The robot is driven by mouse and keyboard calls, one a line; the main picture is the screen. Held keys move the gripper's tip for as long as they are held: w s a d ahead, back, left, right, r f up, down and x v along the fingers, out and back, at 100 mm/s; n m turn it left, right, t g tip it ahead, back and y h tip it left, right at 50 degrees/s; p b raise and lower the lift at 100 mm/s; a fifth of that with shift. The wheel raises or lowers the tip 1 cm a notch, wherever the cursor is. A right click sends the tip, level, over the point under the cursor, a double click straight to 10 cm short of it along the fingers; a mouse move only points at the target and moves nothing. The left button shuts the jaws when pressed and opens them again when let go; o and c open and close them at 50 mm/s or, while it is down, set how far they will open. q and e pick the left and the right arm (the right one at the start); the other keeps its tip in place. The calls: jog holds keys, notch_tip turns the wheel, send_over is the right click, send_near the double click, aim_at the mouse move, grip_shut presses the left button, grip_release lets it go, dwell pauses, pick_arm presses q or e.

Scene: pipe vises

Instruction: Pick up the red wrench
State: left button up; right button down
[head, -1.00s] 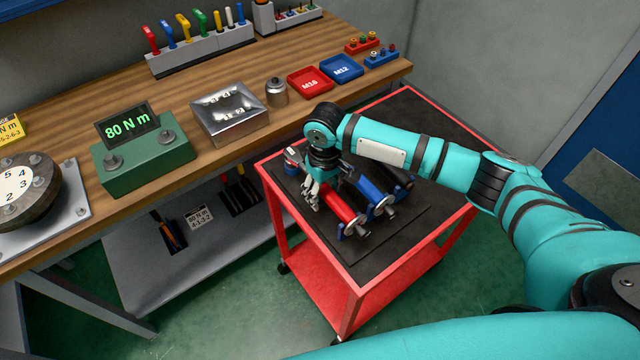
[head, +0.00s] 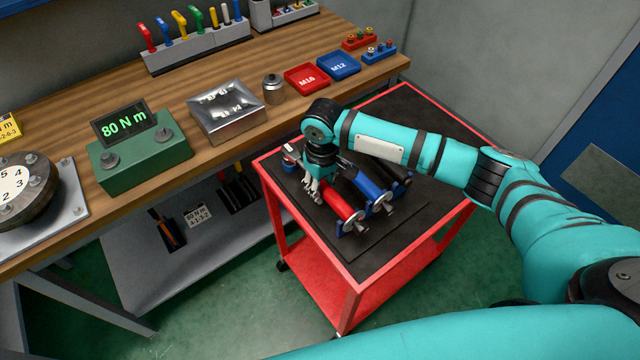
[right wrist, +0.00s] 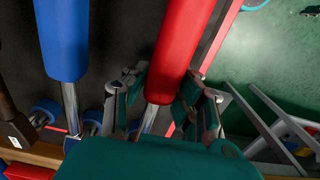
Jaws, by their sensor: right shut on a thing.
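The red wrench (head: 338,203) lies on the black top of the red cart, its near end in a blue-and-metal holder. In the right wrist view its red handle (right wrist: 182,45) runs up from between my fingers. My right gripper (head: 315,190) points down at the wrench's far part. In the right wrist view the right gripper (right wrist: 160,108) has a finger on each side of the wrench, around the metal shaft and lower handle, and is shut on it. My left gripper is not in view.
A blue wrench (head: 368,187) lies close beside the red one, also in the right wrist view (right wrist: 63,40), with a black one beyond. The cart (head: 350,290) has a red rim. The wooden bench (head: 230,165) stands to the left.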

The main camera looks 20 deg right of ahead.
aim_at(322, 182)
jog(key=shift+r, duration=0.2)
jog(key=shift+r, duration=0.2)
notch_tip(322, 182, up, 3)
jog(key=shift+w+f+b, duration=0.1)
jog(key=shift+b, duration=0.35)
jog(key=s+a+r+b, duration=0.1)
jog(key=s+a, duration=0.1)
jog(key=s, duration=1.4)
jog(key=shift+r, duration=0.2)
